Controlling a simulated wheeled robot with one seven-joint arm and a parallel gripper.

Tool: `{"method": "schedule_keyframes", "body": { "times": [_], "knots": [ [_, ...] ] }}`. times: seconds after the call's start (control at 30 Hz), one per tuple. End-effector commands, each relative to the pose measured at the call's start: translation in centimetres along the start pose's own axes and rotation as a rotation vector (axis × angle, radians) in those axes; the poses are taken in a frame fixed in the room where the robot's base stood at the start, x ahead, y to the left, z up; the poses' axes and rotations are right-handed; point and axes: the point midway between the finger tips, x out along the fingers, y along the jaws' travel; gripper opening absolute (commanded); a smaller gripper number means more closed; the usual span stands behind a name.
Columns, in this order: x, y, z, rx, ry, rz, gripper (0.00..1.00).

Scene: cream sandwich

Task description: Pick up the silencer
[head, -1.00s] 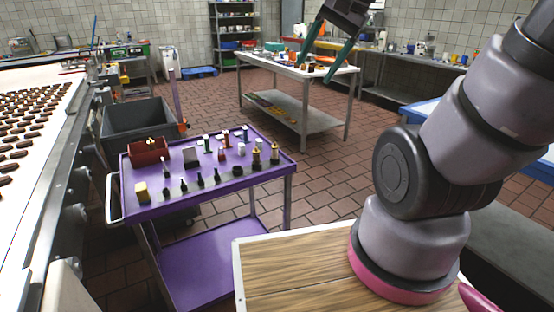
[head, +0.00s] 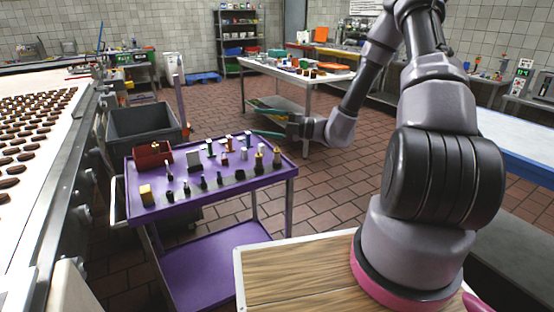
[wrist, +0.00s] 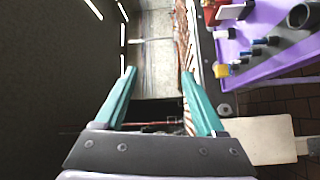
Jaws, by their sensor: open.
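Small fittings stand in rows on the purple cart top (head: 222,193): several short black pieces (head: 204,182) along the front, and light, green and brass-tipped ones behind. I cannot tell for sure which one is the silencer. In the wrist view a dark hollow cylinder (wrist: 300,15) shows at the top right, on the purple top (wrist: 285,58). My gripper (head: 258,123) is at the cart's far right side, its teal fingers pointing left, apart from the pieces. In the wrist view its fingers (wrist: 160,100) are spread with nothing between them.
A red bin (head: 152,155) and a yellow block (head: 147,194) sit on the cart's left side. A grey tub (head: 143,125) and the conveyor with chocolate pieces (head: 30,130) are to the left. A metal table (head: 330,77) with objects stands behind. Brick floor (head: 325,185) lies clear right of the cart.

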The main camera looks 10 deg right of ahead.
Motion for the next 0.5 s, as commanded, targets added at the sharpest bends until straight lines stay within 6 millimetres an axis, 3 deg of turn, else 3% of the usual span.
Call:
{"method": "schedule_keyframes", "body": {
  "times": [0.1, 0.3, 0.5],
  "knots": [
    [-0.9, -3.4, 4.2, 0.347, -0.166, 0.144, 0.71],
    [-3.6, -9.8, 10.1, 0.861, -0.412, 0.409, 0.71],
    [-6.0, -14.9, 12.7, 1.170, -0.561, 0.604, 0.71]
  ]
}}
